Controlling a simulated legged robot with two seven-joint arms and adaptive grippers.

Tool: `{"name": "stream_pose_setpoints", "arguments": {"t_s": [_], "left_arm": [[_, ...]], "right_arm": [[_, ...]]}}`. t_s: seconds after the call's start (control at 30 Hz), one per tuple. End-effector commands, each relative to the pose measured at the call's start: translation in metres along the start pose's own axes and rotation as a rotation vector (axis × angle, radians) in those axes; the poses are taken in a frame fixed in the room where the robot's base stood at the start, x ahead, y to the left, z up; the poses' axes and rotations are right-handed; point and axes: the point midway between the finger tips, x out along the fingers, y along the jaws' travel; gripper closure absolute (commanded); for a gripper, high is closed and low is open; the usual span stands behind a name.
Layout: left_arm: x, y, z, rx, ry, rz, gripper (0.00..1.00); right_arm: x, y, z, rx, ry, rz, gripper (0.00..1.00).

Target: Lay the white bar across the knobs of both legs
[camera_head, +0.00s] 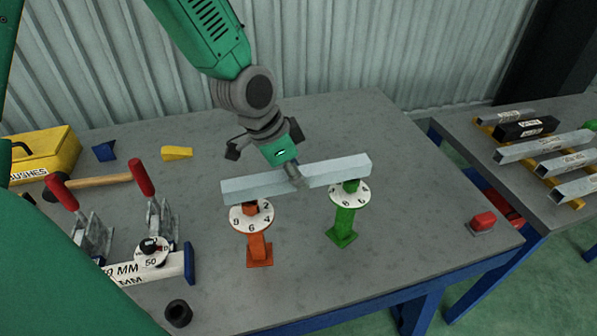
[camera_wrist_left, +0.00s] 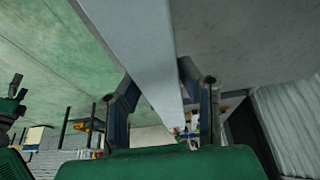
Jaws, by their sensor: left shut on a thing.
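The white bar (camera_head: 243,188) lies nearly level above the orange leg (camera_head: 259,247) and the green leg (camera_head: 342,229), spanning both. Each leg stands upright with a round numbered dial. The bar's left part is over the orange leg's knob (camera_head: 250,210), and its right part is over the green leg's knob (camera_head: 351,186). I cannot tell whether the bar touches both knobs. My left gripper (camera_head: 296,174) comes from above and is shut on the bar's middle. In the left wrist view the bar (camera_wrist_left: 140,45) runs between the two fingers (camera_wrist_left: 160,95). My right gripper is not seen.
On the grey table (camera_head: 400,215), a yellow case (camera_head: 45,155), a hammer (camera_head: 95,181), toggle clamps (camera_head: 160,220) and a black ring (camera_head: 178,313) lie left. A red block (camera_head: 483,222) is at the right edge. A second table holds metal bars (camera_head: 545,145).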

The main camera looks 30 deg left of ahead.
Motion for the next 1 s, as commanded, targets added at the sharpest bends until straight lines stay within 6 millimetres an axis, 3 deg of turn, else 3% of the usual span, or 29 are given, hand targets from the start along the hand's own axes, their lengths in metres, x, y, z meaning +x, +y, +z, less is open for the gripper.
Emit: {"name": "stream_pose_setpoints", "arguments": {"t_s": [0.4, 0.43, 0.47, 0.5, 0.83, 1.0], "left_arm": [[0.008, 0.000, 0.003, 0.001, 0.001, -0.001, 1.00], [0.007, 0.000, 0.003, 0.001, 0.001, -0.001, 0.58], [0.007, 0.000, 0.002, 0.001, 0.001, -0.001, 0.48], [0.007, 0.000, 0.002, 0.001, 0.001, -0.001, 0.44], [0.005, 0.000, 0.003, 0.000, 0.000, 0.000, 0.44], [-0.013, -0.001, 0.002, 0.001, 0.003, -0.002, 0.44]], "right_arm": [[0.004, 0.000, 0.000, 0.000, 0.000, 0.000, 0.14], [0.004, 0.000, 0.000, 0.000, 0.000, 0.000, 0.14], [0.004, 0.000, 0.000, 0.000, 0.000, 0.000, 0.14], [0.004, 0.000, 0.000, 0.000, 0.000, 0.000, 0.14], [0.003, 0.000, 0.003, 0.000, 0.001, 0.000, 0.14], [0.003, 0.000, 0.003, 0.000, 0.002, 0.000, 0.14]]}}
